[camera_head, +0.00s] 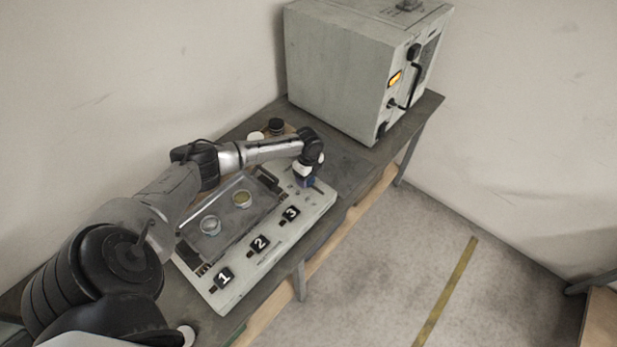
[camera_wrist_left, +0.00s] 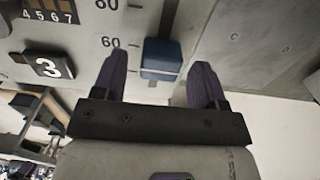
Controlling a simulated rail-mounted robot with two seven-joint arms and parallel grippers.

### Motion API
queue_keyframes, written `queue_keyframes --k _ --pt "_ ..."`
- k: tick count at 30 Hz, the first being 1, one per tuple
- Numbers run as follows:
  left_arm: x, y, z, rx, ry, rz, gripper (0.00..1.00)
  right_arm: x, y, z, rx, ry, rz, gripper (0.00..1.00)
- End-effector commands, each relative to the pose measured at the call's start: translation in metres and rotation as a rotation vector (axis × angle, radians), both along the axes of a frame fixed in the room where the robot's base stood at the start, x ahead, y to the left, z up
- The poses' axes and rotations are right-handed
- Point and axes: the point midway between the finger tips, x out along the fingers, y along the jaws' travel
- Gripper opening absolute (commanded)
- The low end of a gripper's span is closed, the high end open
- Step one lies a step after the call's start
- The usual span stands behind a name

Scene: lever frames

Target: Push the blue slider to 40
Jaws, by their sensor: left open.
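A 40 mark cannot be made out. My right gripper is not in view.
A large grey cabinet (camera_head: 340,65) stands behind on the same table.

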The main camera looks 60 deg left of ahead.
Motion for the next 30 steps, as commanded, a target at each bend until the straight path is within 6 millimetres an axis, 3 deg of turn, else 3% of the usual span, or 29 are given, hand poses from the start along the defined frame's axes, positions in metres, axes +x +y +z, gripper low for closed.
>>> queue_keyframes --k 13,30 --pt "0.0001 -0.0002 -0.0067 0.000 0.000 -0.001 0.66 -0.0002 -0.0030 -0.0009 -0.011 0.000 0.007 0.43" --pt "0.0000 -0.0001 -0.0064 0.000 0.000 -0.001 0.12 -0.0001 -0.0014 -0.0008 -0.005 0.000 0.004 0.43"
